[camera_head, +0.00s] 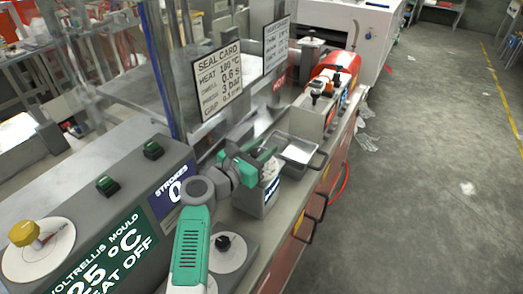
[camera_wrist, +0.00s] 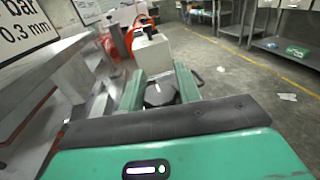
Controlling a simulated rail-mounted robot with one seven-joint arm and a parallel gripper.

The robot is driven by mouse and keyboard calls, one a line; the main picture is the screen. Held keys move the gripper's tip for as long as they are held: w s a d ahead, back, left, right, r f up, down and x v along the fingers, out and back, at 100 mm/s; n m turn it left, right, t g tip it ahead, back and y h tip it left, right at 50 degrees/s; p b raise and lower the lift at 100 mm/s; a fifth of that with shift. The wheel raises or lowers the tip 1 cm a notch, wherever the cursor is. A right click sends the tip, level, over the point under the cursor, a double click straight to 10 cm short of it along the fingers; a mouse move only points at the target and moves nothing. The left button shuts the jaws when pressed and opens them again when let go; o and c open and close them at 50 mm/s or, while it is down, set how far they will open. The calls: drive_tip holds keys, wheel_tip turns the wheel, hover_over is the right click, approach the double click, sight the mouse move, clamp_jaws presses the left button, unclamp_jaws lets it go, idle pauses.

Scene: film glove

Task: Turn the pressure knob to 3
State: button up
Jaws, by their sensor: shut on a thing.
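My gripper (camera_head: 262,160), with green fingers, is low over a grey box (camera_head: 254,200) with a dark blue and white label, at the middle of the bench in the head view. In the wrist view my gripper (camera_wrist: 160,88) has its fingers on either side of a dark round knob (camera_wrist: 160,95) and is shut on it. The knob's pointer and scale cannot be read, and in the head view the gripper hides the knob. A seal card (camera_head: 222,78) behind the bench lists heat 180 °C and press 3 bar.
A metal tray (camera_head: 298,150) sits just beyond the box. Further on stand a pale block with a black knob (camera_head: 317,88) and a red machine (camera_head: 338,68). Nearer are a black dial knob (camera_head: 222,243) and a yellow knob (camera_head: 24,233). The floor at right is open.

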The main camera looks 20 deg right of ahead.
sight(262, 150)
drive_tip(key=o, duration=1)
drive_tip(key=shift+c, duration=0.2)
drive_tip(key=shift+r, duration=0.4)
wheel_tip(262, 150, up, 4)
drive_tip(key=shift+s+f+p, duration=0.15)
drive_tip(key=shift+f+p, duration=0.1)
drive_tip(key=shift+p, duration=0.7)
drive_tip(key=s+a+p, duration=0.2)
drive_tip(key=s, duration=0.5)
drive_tip(key=s+a+p, duration=0.2)
drive_tip(key=s, duration=0.6)
drive_tip(key=shift+a+r, duration=0.3)
drive_tip(key=shift+r, duration=0.1)
